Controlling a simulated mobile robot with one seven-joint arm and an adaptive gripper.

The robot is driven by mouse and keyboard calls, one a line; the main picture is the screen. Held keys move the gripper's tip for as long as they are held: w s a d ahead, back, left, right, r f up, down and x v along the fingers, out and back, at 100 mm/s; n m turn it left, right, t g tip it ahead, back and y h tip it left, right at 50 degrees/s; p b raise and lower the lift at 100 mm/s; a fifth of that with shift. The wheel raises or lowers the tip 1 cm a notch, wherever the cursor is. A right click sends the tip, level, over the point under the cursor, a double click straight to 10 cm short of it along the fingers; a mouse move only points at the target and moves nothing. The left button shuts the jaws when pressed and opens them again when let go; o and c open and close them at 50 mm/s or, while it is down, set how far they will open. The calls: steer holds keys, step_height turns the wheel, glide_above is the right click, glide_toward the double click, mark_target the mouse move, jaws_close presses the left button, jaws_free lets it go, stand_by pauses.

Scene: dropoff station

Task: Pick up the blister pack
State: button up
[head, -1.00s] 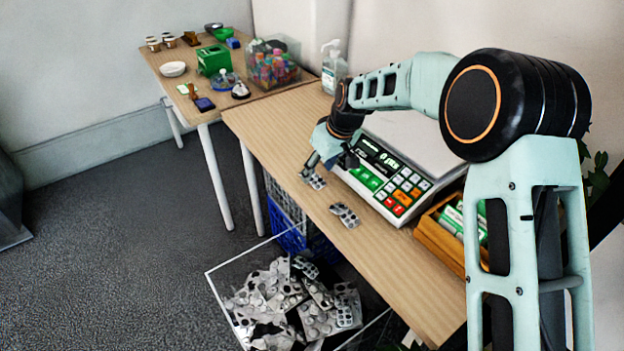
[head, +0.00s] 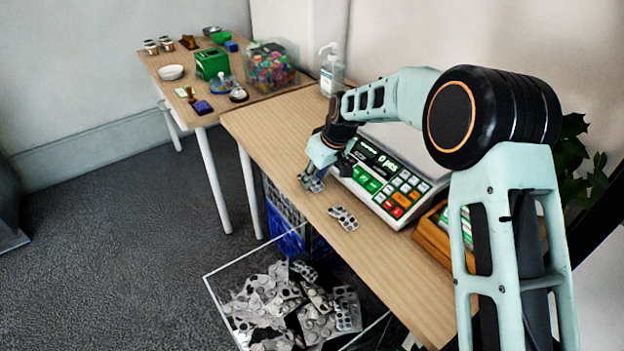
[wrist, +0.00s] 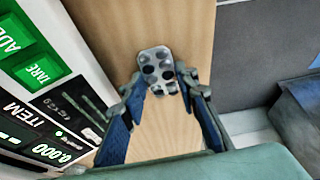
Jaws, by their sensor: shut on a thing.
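My gripper (head: 314,177) is low over the wooden table (head: 290,120), just left of the counting scale. It is shut on a silver blister pack (wrist: 158,70), which sits between the two fingertips in the wrist view. In the head view the held pack is partly hidden by the fingers, and I cannot tell whether it touches the table. A second blister pack (head: 344,218) lies flat on the table nearer the front, apart from my gripper.
The scale (head: 385,180) stands close to the right of my gripper. A clear bin (head: 222,305) full of blister packs stands on the floor by the table edge. A sanitizer bottle (head: 332,76) stands at the back.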

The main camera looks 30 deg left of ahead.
steer(key=shift+r, duration=0.1)
steer(key=shift+r, duration=0.25)
step_height(320, 180, up, 2)
steer(key=shift+r, duration=0.1)
steer(key=s+r+p, duration=0.1)
steer(key=s+r, duration=0.9)
steer(key=s, duration=0.4)
steer(key=shift+d+p, duration=0.2)
steer(key=shift+p, duration=0.15)
steer(key=shift+s, duration=0.15)
